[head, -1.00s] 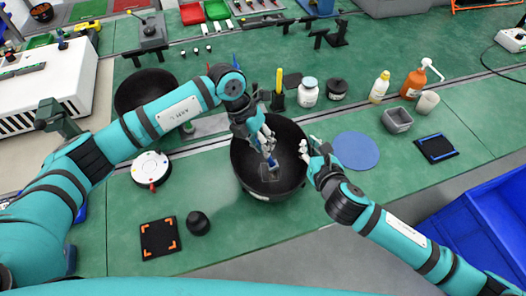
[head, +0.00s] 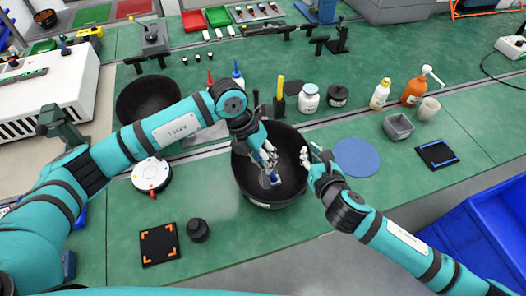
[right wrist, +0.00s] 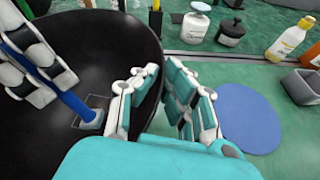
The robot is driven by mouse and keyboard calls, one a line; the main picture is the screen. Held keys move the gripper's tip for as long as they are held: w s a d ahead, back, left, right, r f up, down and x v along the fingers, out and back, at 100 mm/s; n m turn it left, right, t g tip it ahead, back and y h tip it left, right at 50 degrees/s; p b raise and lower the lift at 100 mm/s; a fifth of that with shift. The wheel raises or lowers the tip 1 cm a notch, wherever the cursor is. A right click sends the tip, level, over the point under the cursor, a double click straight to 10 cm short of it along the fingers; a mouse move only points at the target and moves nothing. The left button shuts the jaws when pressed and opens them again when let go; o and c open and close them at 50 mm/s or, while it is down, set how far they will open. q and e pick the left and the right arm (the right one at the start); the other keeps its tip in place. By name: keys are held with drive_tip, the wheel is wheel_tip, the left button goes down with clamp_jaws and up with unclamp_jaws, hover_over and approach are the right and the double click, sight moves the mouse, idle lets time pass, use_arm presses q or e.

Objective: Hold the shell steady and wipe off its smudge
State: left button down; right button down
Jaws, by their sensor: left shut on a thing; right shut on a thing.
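The shell is a large black bowl (head: 252,190) on the green bench, also at the left of the right wrist view (right wrist: 45,145). My left gripper (head: 266,158) reaches into it, shut on a blue-handled tool (head: 273,176). In the right wrist view, the tool (right wrist: 78,107) ends in a pale block at the inner wall, beside a faint grey square patch (right wrist: 96,101). I cannot tell whether this patch is the smudge or part of the tool. My right gripper (head: 309,161) is shut on the bowl's right rim, one finger inside and one outside (right wrist: 152,105).
A blue round mat (head: 357,157) lies right of the bowl, with a grey bin (head: 398,128) beyond. Bottles, including a white one (head: 309,98), stand behind. A second black bowl (head: 140,98) and a white round device (head: 151,174) are left.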

use_arm(q)
wheel_tip(320, 180, up, 8)
drive_tip(key=s, duration=0.2)
drive_tip(key=shift+s+d, duration=0.15)
drive_tip(key=shift+d, duration=0.05)
idle(0.5)
drive_tip(key=shift+f, duration=0.15)
idle(0.4)
drive_tip(key=shift+f, duration=3.45)
drive_tip(key=shift+w+a+f, duration=0.55)
drive_tip(key=shift+w+a, duration=0.15)
drive_tip(key=shift+w, duration=3.35)
drive_tip(key=shift+s+d, duration=0.7)
drive_tip(key=shift+s, duration=3.4)
wheel_tip(320, 180, up, 8)
